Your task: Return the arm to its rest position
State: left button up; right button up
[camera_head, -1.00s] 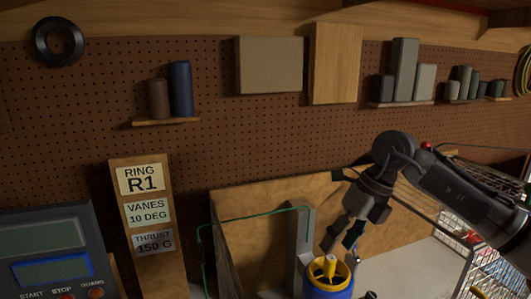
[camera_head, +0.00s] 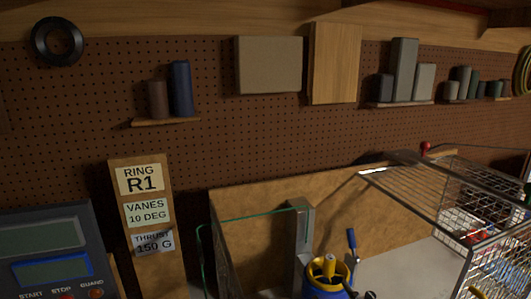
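Neither of my grippers shows in the head view, and no part of my arms can be made out. The ducted rotor (camera_head: 325,291) stands at the bottom centre, a blue housing with a yellow rim and a yellow hub. The bottom edge of the picture cuts it off. A blue-handled tool (camera_head: 351,240) stands upright just right of the rotor. I cannot tell whether it touches the rotor.
A grey post (camera_head: 304,235) stands behind the rotor. A wire cage (camera_head: 440,195) with an open lid is at the right. A control box (camera_head: 45,255) and a sign board (camera_head: 143,190) are at the left. The grey surface (camera_head: 410,270) right of the rotor looks clear.

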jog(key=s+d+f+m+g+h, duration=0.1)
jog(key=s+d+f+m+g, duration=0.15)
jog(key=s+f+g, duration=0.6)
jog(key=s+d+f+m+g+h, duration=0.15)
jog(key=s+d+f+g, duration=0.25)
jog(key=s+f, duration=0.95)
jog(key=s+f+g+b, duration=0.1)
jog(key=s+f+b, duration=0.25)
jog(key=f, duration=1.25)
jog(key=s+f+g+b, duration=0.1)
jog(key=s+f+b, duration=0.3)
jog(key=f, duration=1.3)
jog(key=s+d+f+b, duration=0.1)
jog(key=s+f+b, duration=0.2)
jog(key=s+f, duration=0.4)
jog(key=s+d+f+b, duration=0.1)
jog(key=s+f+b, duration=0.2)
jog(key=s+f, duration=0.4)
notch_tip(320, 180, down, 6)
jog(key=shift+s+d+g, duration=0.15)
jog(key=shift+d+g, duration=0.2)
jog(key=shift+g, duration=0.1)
